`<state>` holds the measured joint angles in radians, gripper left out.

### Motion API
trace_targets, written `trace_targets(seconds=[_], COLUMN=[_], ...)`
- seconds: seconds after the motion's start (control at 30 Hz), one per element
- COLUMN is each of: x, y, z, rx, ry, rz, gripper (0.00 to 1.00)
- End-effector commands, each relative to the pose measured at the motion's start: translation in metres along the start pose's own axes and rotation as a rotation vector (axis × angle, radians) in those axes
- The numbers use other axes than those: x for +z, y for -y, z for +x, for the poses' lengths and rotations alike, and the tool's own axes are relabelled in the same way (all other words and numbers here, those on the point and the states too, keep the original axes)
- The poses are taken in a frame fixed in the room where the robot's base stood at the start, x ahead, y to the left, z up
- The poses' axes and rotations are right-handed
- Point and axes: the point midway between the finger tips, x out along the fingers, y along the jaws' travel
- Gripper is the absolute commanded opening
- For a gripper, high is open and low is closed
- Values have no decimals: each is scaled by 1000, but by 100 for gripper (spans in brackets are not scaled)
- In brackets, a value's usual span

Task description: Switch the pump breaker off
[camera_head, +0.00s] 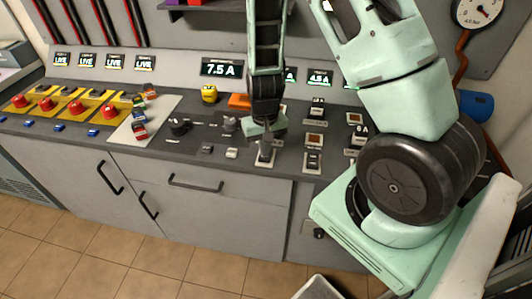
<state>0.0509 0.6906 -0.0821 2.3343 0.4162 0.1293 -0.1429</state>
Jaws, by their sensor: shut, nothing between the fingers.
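My gripper (265,143) points down at the console in the camera_head view, with its fingers shut and empty. Its tips are at or just above a small switch on a pale plate (264,161); whether they touch it I cannot tell. More breaker-like switches stand to the right, among them one at the back (317,106), one nearer the front (313,160) and one by a "6 A" label (357,139). The labels are too small to read, so I cannot tell which is the pump breaker. My gripper hides part of the switch beneath it.
A display (221,68) reads 7.5 A. On the left are several red mushroom buttons (109,111) on yellow plates, under LIVE displays (145,63). A yellow item (209,94) and black knob (179,127) stand left of my gripper. My arm covers the right side.

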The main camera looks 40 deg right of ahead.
Motion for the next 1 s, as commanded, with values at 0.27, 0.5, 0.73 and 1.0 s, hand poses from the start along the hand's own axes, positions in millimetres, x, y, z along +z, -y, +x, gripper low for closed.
trace_targets(seconds=[0.27,0.5,0.73,1.0], x=[0,0,0,0], y=[0,0,0,0], z=[5,8,11,9], rx=[0,0,0,0], ry=[0,0,-1,-1], rz=[0,0,0,0], gripper=[0,0,0,0])
